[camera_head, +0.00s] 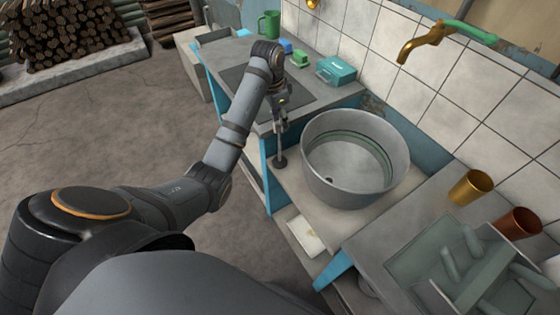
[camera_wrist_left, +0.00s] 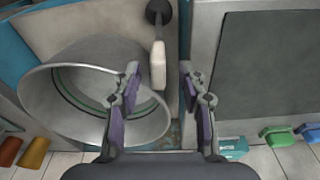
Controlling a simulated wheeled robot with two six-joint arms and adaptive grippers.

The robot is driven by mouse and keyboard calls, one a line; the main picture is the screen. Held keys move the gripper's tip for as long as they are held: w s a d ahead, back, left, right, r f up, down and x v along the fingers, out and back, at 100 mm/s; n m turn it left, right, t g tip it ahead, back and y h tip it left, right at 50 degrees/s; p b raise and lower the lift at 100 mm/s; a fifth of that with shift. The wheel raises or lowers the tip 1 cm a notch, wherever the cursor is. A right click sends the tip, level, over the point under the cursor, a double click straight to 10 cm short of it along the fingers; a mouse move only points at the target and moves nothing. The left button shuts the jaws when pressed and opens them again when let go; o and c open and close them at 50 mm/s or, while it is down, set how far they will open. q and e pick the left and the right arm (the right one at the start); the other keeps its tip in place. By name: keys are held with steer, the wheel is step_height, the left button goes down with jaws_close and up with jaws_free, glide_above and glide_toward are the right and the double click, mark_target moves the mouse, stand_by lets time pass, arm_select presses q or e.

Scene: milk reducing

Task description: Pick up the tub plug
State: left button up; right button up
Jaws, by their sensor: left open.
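The tub plug shows in the head view as a dark disc (camera_head: 280,161) with a thin upright rod, on the ledge at the left of the metal tub (camera_head: 322,183). In the left wrist view the plug (camera_wrist_left: 158,12) shows its dark disc at the top and a pale handle between the fingers. My left gripper (camera_head: 281,112) is over the rod's upper end. In the wrist view the left gripper (camera_wrist_left: 163,82) is open, with a gap on both sides of the handle. The tub (camera_wrist_left: 50,112) is left of the handle there. My right gripper is not in view.
A grey counter (camera_head: 318,94) behind the plug holds a teal box (camera_head: 336,71) and a green mug (camera_head: 268,24). A brass tap (camera_head: 420,42) sticks out from the tiled wall. Two metal cups, gold (camera_head: 470,188) and copper (camera_head: 518,224), stand right of the tub.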

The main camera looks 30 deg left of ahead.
arm_select(q)
steer(key=shift+f, duration=0.2)
steer(key=b, duration=0.5)
glide_above(280, 144)
steer(key=f, duration=0.3)
steer(key=w+f, duration=0.1)
steer(key=f, duration=0.1)
steer(key=shift+r+p, duration=0.15)
steer(key=shift+p, duration=0.3)
steer(key=shift+c, duration=0.4)
jaws_close()
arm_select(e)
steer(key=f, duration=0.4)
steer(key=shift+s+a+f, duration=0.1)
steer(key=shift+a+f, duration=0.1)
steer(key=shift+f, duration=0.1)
